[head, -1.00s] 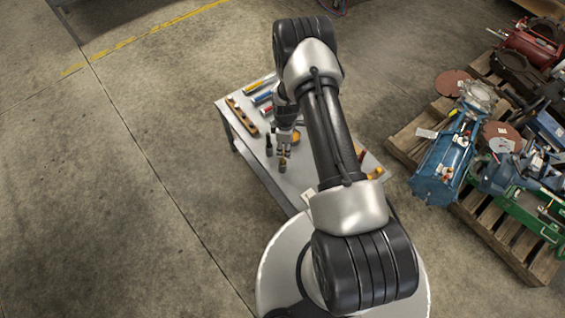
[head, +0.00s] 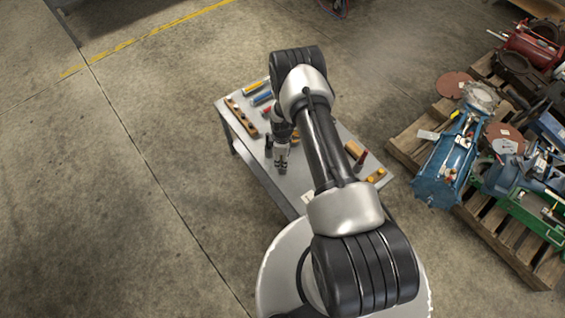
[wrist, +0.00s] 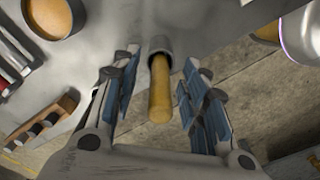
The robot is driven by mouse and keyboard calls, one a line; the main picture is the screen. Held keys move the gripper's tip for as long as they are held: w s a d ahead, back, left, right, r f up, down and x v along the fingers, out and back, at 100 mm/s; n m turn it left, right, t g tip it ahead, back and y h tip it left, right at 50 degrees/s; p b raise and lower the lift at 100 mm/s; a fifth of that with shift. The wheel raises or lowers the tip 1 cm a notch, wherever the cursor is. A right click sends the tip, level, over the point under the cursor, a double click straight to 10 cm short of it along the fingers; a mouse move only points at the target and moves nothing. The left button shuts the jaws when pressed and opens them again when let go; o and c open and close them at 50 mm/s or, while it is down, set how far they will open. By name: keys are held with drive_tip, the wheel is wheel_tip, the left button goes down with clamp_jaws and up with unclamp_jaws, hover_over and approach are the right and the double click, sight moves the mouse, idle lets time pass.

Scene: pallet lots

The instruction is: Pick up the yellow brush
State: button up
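In the wrist view the yellow brush (wrist: 160,95) shows as a rounded yellow handle with a dark grey collar at its far end. It appears to stand upright, handle toward the camera. My gripper (wrist: 160,78) is open, with one blue-padded finger on each side of the handle and a gap on both sides. In the head view my gripper (head: 281,158) points down low over the grey table (head: 292,190). There the brush is largely hidden by the gripper and cannot be made out clearly.
A wooden rack (head: 241,117) and coloured items (head: 262,98) lie at the table's far left. A round tan-filled bowl (wrist: 55,15) is nearby. Orange pieces (head: 376,176) sit at the right edge.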

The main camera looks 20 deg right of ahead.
clamp_jaws()
idle(0.3)
drive_tip(key=shift+r, duration=0.15)
